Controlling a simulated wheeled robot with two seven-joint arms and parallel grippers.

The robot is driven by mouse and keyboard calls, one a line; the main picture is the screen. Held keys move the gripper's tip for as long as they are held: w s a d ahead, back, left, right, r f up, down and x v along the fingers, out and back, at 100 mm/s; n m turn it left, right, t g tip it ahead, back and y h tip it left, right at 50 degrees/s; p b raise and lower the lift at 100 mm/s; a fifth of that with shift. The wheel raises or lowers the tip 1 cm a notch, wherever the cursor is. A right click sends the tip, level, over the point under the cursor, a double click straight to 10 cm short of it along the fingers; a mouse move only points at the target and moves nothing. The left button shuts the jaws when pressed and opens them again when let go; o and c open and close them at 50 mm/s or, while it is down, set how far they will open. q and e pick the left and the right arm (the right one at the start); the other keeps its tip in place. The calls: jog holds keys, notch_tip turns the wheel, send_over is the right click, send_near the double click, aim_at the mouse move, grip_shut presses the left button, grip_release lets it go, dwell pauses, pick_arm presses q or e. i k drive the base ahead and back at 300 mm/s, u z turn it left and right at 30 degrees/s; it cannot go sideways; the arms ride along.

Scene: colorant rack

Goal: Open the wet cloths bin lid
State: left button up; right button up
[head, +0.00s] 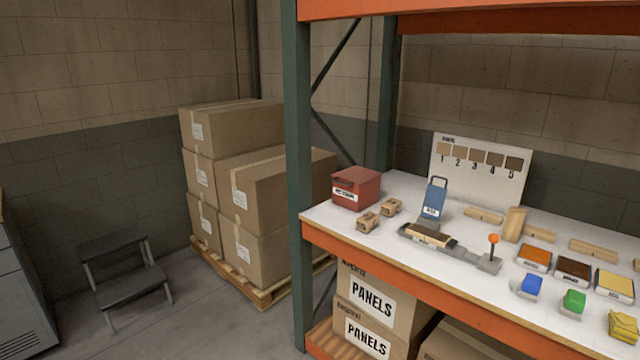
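The wet cloths bin (356,189) is a small red box with a white label on its front. It stands at the left end of the white shelf top, close to the green upright. Its red lid (357,174) looks shut, and the label text is too small to read fully. Neither of my grippers shows in the head view.
The green upright (298,180) rises at left, and an orange beam (420,285) edges the shelf.

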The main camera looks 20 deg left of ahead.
aim_at(359, 175)
jog(key=u, duration=1)
jog(key=i, duration=0.9)
jog(key=u, duration=0.9)
jog(key=i, duration=1.65)
jog(key=z, duration=1.3)
jog(key=i, duration=0.6)
jog(key=z, duration=0.75)
